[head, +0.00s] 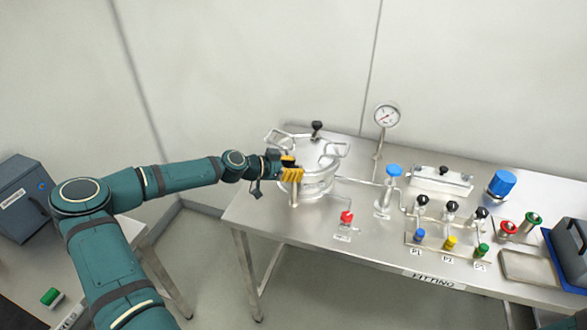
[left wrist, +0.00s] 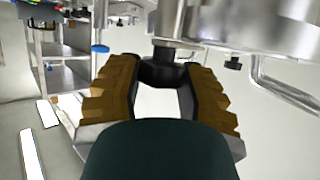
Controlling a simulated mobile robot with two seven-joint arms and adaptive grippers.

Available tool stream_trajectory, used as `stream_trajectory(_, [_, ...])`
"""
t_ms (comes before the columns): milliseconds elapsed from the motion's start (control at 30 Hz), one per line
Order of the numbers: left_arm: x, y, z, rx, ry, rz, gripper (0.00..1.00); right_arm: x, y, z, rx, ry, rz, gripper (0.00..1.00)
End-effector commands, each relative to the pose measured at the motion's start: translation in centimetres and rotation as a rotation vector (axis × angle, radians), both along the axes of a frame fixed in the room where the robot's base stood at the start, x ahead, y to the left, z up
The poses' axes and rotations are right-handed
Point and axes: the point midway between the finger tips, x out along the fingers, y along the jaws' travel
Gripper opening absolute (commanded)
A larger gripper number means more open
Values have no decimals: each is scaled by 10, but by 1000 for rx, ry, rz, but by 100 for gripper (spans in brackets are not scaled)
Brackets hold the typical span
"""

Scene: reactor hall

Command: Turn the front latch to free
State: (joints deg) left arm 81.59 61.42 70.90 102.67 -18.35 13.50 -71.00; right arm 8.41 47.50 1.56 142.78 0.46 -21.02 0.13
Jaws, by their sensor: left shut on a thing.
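The steel reactor vessel (head: 318,180) stands at the left end of the metal table, with curved bars on its lid and a black knob (head: 316,127) at its back. My left gripper (head: 291,174) is at the vessel's front left side. In the left wrist view, my left gripper (left wrist: 165,95) has its yellow-padded fingers on either side of a dark knob (left wrist: 164,66) under a steel part, the front latch as far as I can tell. The fingers hide most of the knob in the head view. My right gripper is not in view.
A red knob (head: 347,217) stands on the table in front of the vessel. A gauge (head: 386,117), a blue-capped valve (head: 394,171) and several small valves are to the right. A steel tray (head: 528,266) lies at the right front.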

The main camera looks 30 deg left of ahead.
Motion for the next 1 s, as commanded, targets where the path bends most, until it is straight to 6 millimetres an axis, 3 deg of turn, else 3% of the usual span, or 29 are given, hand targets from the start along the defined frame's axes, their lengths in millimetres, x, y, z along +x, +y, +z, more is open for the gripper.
stream_trajectory(433, [0,-1,0,3,-1,92,3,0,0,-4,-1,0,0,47])
stream_trajectory(1000, [1,-4,2,7,-8,564,3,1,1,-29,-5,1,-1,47])
